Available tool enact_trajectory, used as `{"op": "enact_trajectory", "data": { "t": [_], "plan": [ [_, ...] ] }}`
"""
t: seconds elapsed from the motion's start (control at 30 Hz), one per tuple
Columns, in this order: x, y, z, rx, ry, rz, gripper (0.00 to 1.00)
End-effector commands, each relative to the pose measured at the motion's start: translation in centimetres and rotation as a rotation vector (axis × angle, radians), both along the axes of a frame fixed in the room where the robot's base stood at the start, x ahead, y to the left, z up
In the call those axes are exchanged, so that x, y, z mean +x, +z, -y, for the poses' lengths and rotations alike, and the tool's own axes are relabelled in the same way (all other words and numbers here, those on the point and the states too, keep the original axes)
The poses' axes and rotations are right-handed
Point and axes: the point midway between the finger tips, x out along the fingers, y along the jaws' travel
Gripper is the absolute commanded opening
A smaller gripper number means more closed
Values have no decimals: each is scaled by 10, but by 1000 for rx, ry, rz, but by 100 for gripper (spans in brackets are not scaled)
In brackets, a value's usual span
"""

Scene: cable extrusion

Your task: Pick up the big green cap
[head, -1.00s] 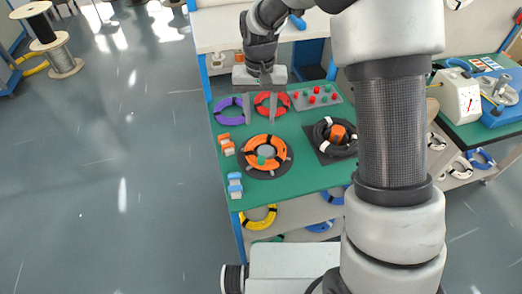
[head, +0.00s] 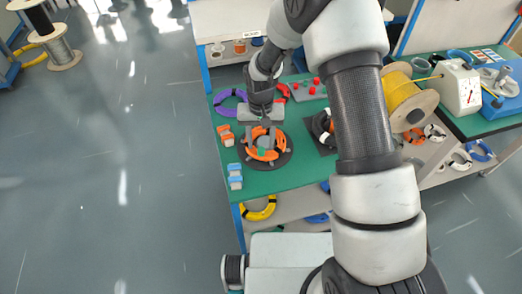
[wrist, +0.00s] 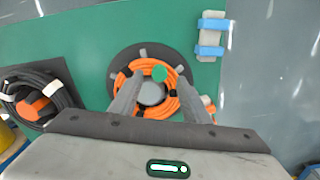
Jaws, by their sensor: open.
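The big green cap (wrist: 159,73) is a round green disc on the orange cable coil (wrist: 168,105), beside the grey hub at its centre. In the head view, the cap (head: 262,152) shows as a small green spot on the coil. My gripper (wrist: 160,79) is open above the coil, its two fingers on either side of the cap and hub. In the head view, my gripper (head: 264,135) hangs over the coil from behind. Whether the fingers touch the cap cannot be told.
The coil rests on a dark round plate (wrist: 116,63) on the green table. Orange blocks (head: 225,134) and blue blocks (head: 234,175) stand at the table's left edge. A black coil (wrist: 62,92) lies on a dark mat beside the plate. A purple coil (head: 221,101) lies farther back.

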Motion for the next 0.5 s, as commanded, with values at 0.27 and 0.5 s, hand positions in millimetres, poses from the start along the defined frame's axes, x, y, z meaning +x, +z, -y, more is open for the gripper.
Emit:
{"op": "enact_trajectory", "data": {
  "t": [0.27, 0.5],
  "plan": [
    [-2, -28, 1, 0, 0, -1, 43],
    [-2, -28, 1, 0, -1, 0, 35]
  ]
}}
